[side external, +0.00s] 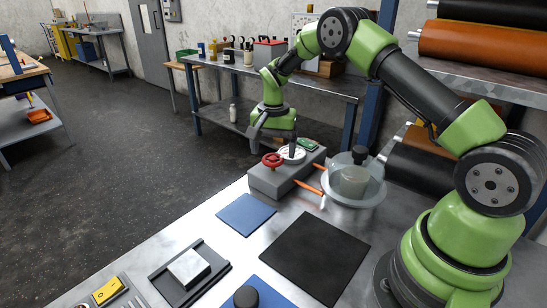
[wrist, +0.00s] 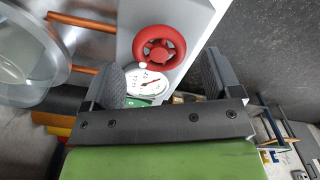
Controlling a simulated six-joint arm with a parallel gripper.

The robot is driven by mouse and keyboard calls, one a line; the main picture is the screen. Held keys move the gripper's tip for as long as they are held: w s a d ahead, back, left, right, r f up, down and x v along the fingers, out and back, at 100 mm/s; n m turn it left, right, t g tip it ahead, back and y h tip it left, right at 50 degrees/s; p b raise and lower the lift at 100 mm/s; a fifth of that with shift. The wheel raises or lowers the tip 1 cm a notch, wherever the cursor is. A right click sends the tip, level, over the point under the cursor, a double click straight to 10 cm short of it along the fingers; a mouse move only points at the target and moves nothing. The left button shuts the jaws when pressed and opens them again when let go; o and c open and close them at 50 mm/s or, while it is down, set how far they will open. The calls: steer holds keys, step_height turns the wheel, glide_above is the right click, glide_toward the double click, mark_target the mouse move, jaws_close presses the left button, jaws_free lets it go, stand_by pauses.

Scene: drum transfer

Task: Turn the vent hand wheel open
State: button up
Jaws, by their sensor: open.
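The red vent hand wheel (side external: 272,160) sits on top of the grey box (side external: 289,180) at the table's far end. In the wrist view the whole wheel (wrist: 159,48) shows just beyond my fingers. My gripper (side external: 274,143) is above the box, pointing down, with its fingers spread apart. In the wrist view the gripper (wrist: 160,62) is open and empty, with the wheel lying between the lines of its two fingers. No contact with the wheel shows.
A clear round vessel (side external: 352,182) with a dark knob stands right of the box, joined to it by orange pipes (side external: 308,187). A black mat (side external: 315,257), a blue mat (side external: 245,214) and a dark tray (side external: 163,277) lie nearer. A workbench (side external: 335,86) stands behind.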

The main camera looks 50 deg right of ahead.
mark_target(273, 156)
steer(key=shift+f, duration=1.55)
steer(key=c, duration=0.9)
steer(key=shift+w+n, duration=0.1)
steer(key=shift+n, duration=1.5)
steer(key=shift+c, duration=0.2)
steer(key=o, duration=0.9)
steer(key=shift+o, duration=0.2)
